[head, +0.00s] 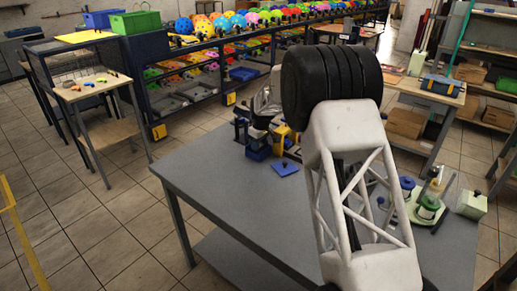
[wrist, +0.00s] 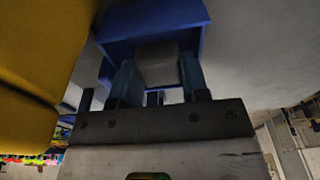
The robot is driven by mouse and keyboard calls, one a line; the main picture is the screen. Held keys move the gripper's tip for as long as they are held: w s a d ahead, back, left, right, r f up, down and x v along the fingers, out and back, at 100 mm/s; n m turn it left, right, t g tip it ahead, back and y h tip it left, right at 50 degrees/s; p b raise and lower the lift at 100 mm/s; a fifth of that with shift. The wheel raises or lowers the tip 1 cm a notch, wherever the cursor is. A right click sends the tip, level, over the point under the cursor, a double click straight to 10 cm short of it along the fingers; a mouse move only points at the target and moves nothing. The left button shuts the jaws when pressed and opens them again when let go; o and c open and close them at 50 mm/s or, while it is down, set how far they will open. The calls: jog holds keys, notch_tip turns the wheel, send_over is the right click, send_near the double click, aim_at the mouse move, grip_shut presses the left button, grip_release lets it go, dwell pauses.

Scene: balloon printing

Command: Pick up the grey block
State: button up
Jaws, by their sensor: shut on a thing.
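The grey block (wrist: 158,64) shows in the wrist view as a small dull grey piece between the two fingers of my gripper (wrist: 157,74). My gripper is shut on it, one finger along each side. The block is at the opening of a blue holder (wrist: 150,15); I cannot tell whether it still touches the holder. In the head view my arm hides the block and the gripper's fingertips.
A large yellow part (wrist: 35,60) stands close on the left in the wrist view. In the head view a flat blue piece (head: 285,168) lies on the grey table (head: 225,185). Green and blue round parts stand at the right. The table's front left is clear.

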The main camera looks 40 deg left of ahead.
aim_at(261, 144)
notch_tip(261, 144, up, 15)
dwell(0.5)
dwell(0.5)
jog(key=w+d, duration=1.1)
jog(key=d+f, duration=0.5)
jog(key=f, duration=0.4)
jog(key=shift+w+d+f, duration=0.2)
jog(key=shift+w+d, duration=0.05)
jog(key=shift+d, duration=0.05)
jog(key=shift+f, duration=0.15)
jog(key=shift+f, duration=2.3)
jog(key=shift+f, duration=0.9)
dwell(0.7)
